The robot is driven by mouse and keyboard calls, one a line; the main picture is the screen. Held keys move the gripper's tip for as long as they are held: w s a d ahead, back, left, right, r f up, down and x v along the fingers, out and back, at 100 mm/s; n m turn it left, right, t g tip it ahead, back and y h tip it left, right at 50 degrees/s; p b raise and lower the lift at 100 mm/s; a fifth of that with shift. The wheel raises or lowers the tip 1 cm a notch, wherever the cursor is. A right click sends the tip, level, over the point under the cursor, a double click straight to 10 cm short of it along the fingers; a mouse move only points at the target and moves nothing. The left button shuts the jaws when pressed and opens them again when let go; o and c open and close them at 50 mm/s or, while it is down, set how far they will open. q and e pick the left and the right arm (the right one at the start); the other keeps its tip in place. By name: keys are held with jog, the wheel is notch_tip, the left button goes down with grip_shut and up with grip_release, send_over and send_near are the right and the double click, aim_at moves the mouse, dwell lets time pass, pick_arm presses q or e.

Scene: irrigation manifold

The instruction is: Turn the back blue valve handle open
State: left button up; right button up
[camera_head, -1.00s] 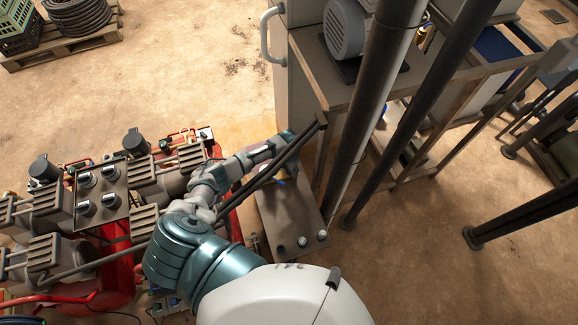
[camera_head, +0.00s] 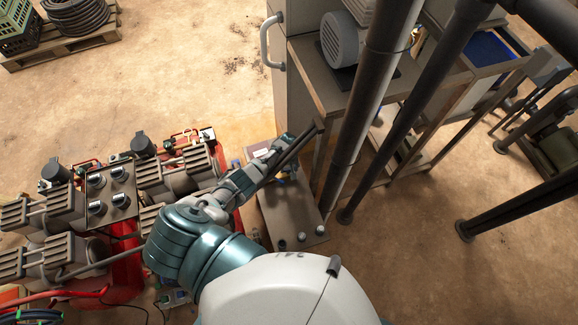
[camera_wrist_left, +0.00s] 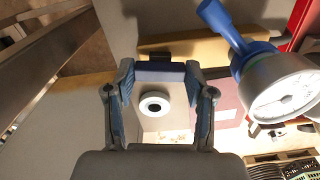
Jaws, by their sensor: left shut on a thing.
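My left gripper (camera_wrist_left: 160,80) shows in the left wrist view with a finger on each side of a dark blue bar-like handle (camera_wrist_left: 160,70). It is shut on this handle, which spans the gap between the fingertips. A second, brighter blue handle (camera_wrist_left: 232,28) stands to the right, apart from the fingers. In the head view my left gripper (camera_head: 284,150) reaches over the grey manifold plate (camera_head: 283,215); its fingertips and the held handle are largely hidden there. My right gripper is not in view.
A round gauge (camera_wrist_left: 283,90) sits close to the right finger. A dark pole (camera_head: 358,125) and a bench with a grey motor (camera_head: 343,40) stand right of my arm. Red-framed machinery (camera_head: 120,265) crowds the left. Open floor lies behind.

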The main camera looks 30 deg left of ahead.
aim_at(289, 168)
pick_arm(q)
jog(key=shift+w+a+r+n+p, duration=0.1)
jog(key=shift+w+r+n+p, duration=0.15)
jog(key=shift+n, duration=0.65)
jog(key=o, duration=1)
jog(key=shift+o, duration=0.8)
jog(key=shift+f, duration=0.1)
jog(key=shift+s, duration=0.1)
notch_tip(289, 168, up, 12)
jog(key=shift+f, duration=0.15)
